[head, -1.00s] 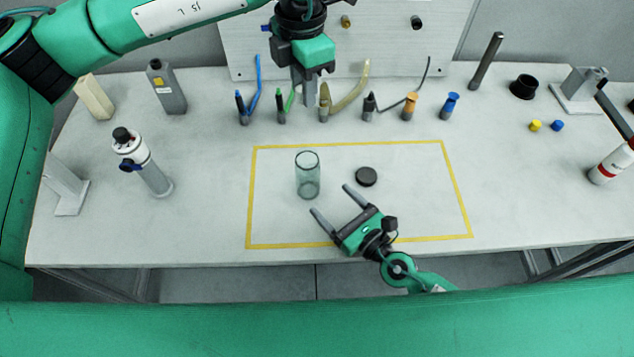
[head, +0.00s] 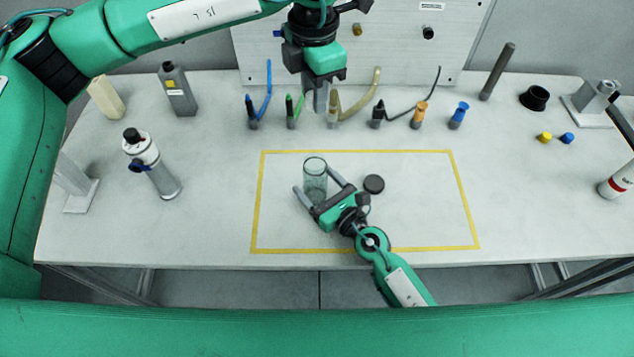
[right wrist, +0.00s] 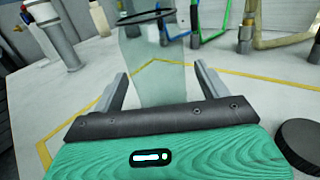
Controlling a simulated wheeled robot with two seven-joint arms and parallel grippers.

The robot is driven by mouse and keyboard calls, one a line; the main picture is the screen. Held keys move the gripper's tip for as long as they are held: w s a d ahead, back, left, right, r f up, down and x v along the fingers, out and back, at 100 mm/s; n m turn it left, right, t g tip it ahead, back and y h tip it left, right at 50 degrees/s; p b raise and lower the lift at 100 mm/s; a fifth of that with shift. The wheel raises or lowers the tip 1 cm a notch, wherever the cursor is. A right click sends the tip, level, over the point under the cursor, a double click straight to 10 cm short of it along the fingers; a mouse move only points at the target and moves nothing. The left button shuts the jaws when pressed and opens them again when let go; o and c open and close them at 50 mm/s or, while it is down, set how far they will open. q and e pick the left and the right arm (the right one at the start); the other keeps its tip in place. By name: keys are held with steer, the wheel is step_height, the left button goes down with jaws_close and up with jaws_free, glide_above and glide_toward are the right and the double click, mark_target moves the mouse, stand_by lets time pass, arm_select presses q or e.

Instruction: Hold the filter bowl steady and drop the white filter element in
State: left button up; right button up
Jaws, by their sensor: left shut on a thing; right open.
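The clear greenish filter bowl (head: 314,172) stands upright, open at the top, inside the yellow outline. My right gripper (head: 314,180) is open, its fingers on either side of the bowl. In the right wrist view the bowl (right wrist: 160,80) stands between the open fingers (right wrist: 160,83), with gaps showing beside it. My left gripper (head: 320,105) hangs above the back of the table, behind the bowl. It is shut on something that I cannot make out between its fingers. I cannot pick out a white filter element on the table.
A black round cap (head: 374,184) lies right of the bowl, close to my right gripper. Several upright fittings with tubes, one orange (head: 419,116), line the back below my left gripper. A white-topped cylinder (head: 152,164) stands at left. The yellow outline's right part is clear.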

steer(key=c, duration=1.1)
arm_select(q)
step_height(320, 180, down, 13)
stand_by(1.1)
steer(key=o, duration=1)
steer(key=shift+r, duration=0.1)
step_height(320, 180, up, 12)
steer(key=shift+f, duration=0.1)
